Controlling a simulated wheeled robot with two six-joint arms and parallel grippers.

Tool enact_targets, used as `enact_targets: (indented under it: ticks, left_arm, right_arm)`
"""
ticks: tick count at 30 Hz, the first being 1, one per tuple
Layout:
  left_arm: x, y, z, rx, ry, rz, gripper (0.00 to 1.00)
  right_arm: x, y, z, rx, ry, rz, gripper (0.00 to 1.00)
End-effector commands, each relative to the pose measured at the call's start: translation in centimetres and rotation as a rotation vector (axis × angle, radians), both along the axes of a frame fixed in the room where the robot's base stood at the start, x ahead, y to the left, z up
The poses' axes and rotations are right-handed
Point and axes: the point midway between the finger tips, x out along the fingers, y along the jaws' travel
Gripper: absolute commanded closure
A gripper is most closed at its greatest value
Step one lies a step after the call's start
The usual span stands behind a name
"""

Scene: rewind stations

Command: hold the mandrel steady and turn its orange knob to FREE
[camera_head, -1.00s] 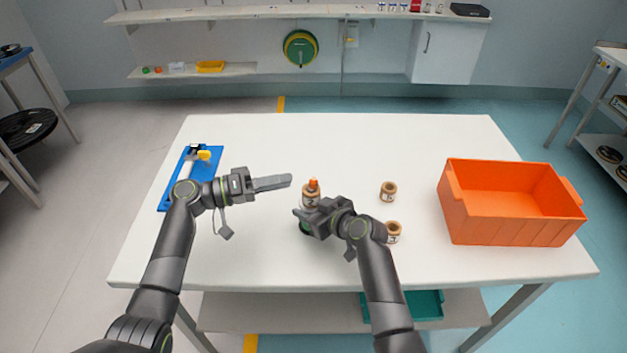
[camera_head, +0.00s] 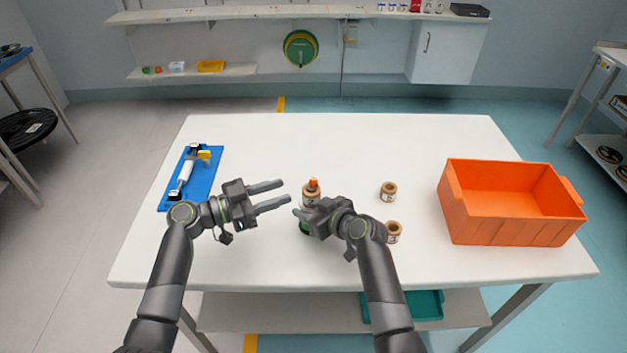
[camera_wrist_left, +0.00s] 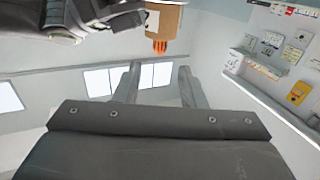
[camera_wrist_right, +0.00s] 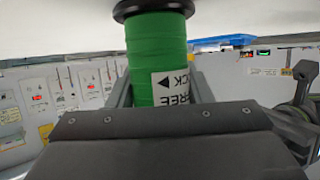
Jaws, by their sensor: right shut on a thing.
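The mandrel stands upright on the white table. Its green body (camera_wrist_right: 155,50), with a white label reading FREE and an arrow, fills the right wrist view between my right fingers. My right gripper (camera_head: 303,218) is shut on this green body. A cardboard-brown spool marked 2 (camera_head: 311,198) sits on the mandrel above my right gripper, and the orange knob (camera_head: 313,183) sticks out on top. In the left wrist view the knob (camera_wrist_left: 160,46) shows beyond my left fingers. My left gripper (camera_head: 287,192) is open and empty, to the left of the spool and apart from it.
Two brown spools, one behind (camera_head: 388,191) and one in front (camera_head: 393,232), stand to the right of the mandrel. An orange bin (camera_head: 490,223) is at the table's right. A blue board (camera_head: 205,177) with a white and yellow device lies at the left. The table's back middle is clear.

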Motion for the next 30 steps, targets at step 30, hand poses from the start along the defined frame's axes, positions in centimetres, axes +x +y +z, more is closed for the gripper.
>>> enact_targets:
  ticks: [30]
  left_arm:
    - [3.8,-8.7,0.1,-0.001,0.002,0.0,0.78]
  right_arm:
    - [0.0,0.0,0.1,0.001,-0.001,0.0,0.84]
